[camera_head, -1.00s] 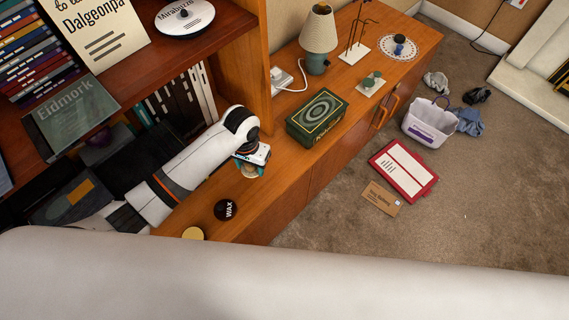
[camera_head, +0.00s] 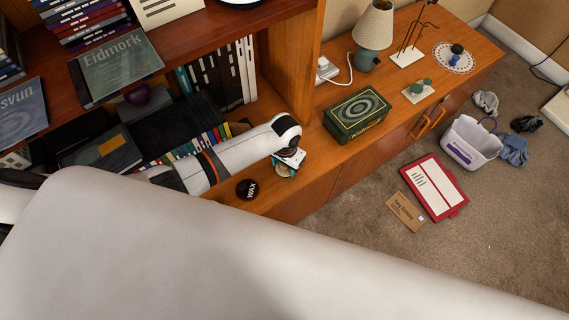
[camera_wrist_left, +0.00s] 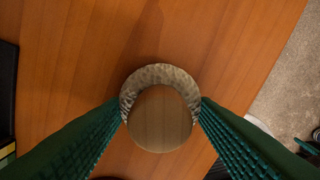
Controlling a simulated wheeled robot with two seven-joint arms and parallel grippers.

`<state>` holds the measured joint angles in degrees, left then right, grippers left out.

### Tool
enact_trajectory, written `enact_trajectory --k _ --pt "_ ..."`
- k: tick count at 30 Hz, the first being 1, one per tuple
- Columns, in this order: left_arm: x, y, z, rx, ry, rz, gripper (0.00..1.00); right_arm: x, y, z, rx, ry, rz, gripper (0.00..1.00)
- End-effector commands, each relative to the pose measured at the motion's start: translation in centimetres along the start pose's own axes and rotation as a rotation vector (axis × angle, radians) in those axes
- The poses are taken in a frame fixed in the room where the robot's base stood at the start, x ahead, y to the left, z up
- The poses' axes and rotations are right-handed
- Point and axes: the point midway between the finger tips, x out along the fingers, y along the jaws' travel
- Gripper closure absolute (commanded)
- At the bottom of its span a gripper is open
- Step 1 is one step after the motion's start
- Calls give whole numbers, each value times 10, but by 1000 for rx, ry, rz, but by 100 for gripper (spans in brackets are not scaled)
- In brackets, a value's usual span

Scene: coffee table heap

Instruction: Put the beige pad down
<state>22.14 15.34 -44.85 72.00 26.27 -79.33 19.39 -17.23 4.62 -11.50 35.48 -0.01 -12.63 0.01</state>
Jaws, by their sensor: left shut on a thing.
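My left gripper (camera_head: 288,163) is over the wooden cabinet top (camera_head: 325,157), between the dark WAX tin and the green box. Its teal fingers are shut on the beige pad (camera_head: 285,172), of which only a small part shows below the hand. In the left wrist view the pad is a round piece with a speckled beige rim (camera_wrist_left: 160,75) and a smooth brown middle (camera_wrist_left: 160,120), between the two fingertips (camera_wrist_left: 160,108). Bare wood lies around it. I cannot tell whether the pad touches the wood. My right gripper is not in view.
The WAX tin (camera_head: 248,189) is just left of the gripper. The green box (camera_head: 357,114) stands to the right. A lamp (camera_head: 373,35) and small stands are farther back. The cabinet's front edge is close by, with carpet below. A large pale surface (camera_head: 230,255) covers the foreground.

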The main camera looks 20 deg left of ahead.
Motion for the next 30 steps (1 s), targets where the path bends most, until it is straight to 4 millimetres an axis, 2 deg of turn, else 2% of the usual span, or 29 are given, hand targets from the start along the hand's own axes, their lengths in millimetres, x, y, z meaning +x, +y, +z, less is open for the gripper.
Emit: enact_trajectory --k 6,7,10,18,22,26,30 --pt "4 0 0 -1 0 0 65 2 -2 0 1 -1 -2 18" --pt "3 0 0 -1 0 0 42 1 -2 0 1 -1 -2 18" --pt "3 0 0 0 0 0 26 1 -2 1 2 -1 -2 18" --pt "2 0 0 -1 0 0 25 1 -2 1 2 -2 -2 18" --pt "-6 0 0 0 -1 0 25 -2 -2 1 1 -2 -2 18" --pt "-29 0 1 0 -3 0 25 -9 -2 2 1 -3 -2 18" --pt "-60 0 1 0 -4 0 25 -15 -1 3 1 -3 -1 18"
